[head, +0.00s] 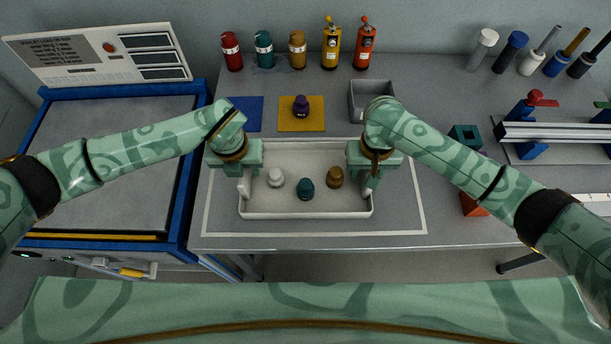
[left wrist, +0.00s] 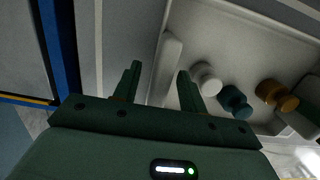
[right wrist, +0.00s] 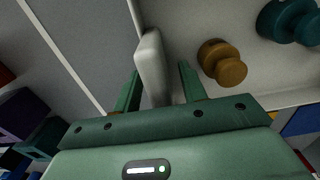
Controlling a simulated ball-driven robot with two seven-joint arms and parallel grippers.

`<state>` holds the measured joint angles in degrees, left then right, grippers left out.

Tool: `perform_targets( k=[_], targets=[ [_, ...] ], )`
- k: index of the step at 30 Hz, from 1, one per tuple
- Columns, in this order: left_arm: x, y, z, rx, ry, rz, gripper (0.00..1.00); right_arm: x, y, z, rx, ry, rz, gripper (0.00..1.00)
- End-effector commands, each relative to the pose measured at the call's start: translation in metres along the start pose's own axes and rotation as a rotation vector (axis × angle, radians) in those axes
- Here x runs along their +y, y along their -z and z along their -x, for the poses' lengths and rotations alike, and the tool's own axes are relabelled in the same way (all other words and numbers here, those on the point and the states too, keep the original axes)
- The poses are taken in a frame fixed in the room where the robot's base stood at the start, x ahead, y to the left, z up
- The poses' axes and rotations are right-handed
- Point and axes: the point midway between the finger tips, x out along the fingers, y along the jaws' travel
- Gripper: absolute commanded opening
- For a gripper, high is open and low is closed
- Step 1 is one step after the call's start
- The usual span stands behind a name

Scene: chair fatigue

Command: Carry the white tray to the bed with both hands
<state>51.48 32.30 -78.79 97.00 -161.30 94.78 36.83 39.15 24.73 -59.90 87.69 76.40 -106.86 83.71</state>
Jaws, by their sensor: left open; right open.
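The white tray (head: 275,213) sits on the grey table in the head view. It holds a white knob-shaped piece (head: 276,177), a teal one (head: 306,189) and a brown one (head: 335,177). My left gripper (head: 245,188) is open at the tray's left end. In the left wrist view, the left handle (left wrist: 172,62) shows between its fingers. My right gripper (head: 368,187) is open at the right end. In the right wrist view, its fingers are on either side of the right handle (right wrist: 152,65). A flat grey bed (head: 110,160) in a blue frame is at the left.
A purple piece (head: 301,106) stands on a yellow mat, with a blue mat (head: 246,112) beside it. A grey bin (head: 368,98) is behind my right gripper. Several bottles line the back. A metal rail fixture (head: 555,132) is at the right. A control panel (head: 100,55) stands behind the bed.

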Motion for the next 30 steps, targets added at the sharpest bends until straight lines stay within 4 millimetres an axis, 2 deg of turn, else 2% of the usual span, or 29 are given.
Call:
perform_targets(
  k=[4, 13, 14, 18, 30],
  targets=[
    [-0.0004, 0.0000, -0.0087, -0.001, 0.001, -0.001, 0.42, -0.0003, -0.0004, -0.0091, 0.000, 0.000, 0.001, 0.42],
    [-0.0003, 0.0000, -0.0104, -0.001, 0.001, -0.001, 0.42, -0.0001, -0.0002, -0.0106, 0.001, -0.001, 0.001, 0.42],
    [-0.0003, 0.0000, -0.0103, -0.001, 0.001, -0.001, 0.39, -0.0001, -0.0002, -0.0106, 0.001, -0.001, 0.001, 0.39],
    [-0.0002, 0.0000, -0.0102, -0.001, 0.000, -0.001, 0.00, 0.0000, -0.0001, -0.0105, 0.001, -0.001, 0.001, 0.00],
    [-0.0006, -0.0013, -0.0064, -0.004, 0.002, 0.000, 0.00, -0.0001, 0.0008, -0.0066, 0.004, 0.000, 0.001, 0.00]
  ],
)
